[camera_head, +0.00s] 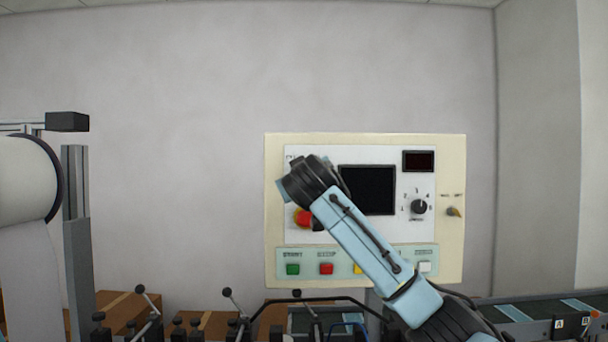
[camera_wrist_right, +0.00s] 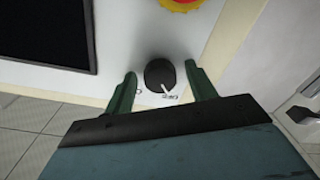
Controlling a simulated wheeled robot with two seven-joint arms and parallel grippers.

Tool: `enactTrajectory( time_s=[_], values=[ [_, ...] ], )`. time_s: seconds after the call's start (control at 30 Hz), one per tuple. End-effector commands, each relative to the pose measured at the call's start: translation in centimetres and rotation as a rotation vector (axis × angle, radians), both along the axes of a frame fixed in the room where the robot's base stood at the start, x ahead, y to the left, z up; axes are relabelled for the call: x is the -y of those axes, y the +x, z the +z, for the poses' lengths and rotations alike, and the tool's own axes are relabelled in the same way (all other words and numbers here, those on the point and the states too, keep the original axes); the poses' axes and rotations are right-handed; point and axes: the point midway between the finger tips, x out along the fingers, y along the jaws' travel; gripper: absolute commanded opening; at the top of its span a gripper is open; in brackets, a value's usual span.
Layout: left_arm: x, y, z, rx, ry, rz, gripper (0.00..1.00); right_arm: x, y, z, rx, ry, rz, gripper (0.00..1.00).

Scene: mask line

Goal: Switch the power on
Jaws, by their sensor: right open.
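The control panel (camera_head: 453,270) is cream with a white face and stands against the wall. In the right wrist view a black round power knob (camera_wrist_right: 160,76) with a white pointer line sits on the white face (camera_wrist_right: 105,85). My right gripper (camera_wrist_right: 160,68) is open, its two green fingers on either side of the knob, with gaps visible; I cannot tell whether either touches it. In the head view my right arm covers the panel's upper left, hiding the knob and the fingers. My left gripper is out of view.
A red and yellow emergency stop (camera_head: 303,217) is close to the knob; it also shows in the right wrist view (camera_wrist_right: 183,4). A dark screen (camera_head: 367,190), a selector dial (camera_head: 419,206) and coloured buttons are nearby. A white roll (camera_head: 25,180) stands at the left.

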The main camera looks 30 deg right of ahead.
Motion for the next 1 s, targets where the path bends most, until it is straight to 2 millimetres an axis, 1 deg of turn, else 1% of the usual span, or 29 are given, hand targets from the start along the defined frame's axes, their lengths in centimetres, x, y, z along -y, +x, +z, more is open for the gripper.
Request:
enactTrajectory(
  time_s=[0.17,0.5,0.77,1.0],
  values=[
    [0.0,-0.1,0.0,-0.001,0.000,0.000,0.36,0.0,0.0,0.0,0.000,0.000,0.000,0.56],
    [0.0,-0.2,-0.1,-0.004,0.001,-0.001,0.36,0.0,0.0,0.0,0.000,0.000,0.000,0.11],
    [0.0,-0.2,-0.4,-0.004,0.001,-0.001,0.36,0.0,0.0,-0.1,0.013,0.023,0.000,0.11],
    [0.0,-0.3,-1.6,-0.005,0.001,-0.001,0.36,-0.1,0.0,-0.3,0.074,0.123,0.003,0.11]
  ],
)
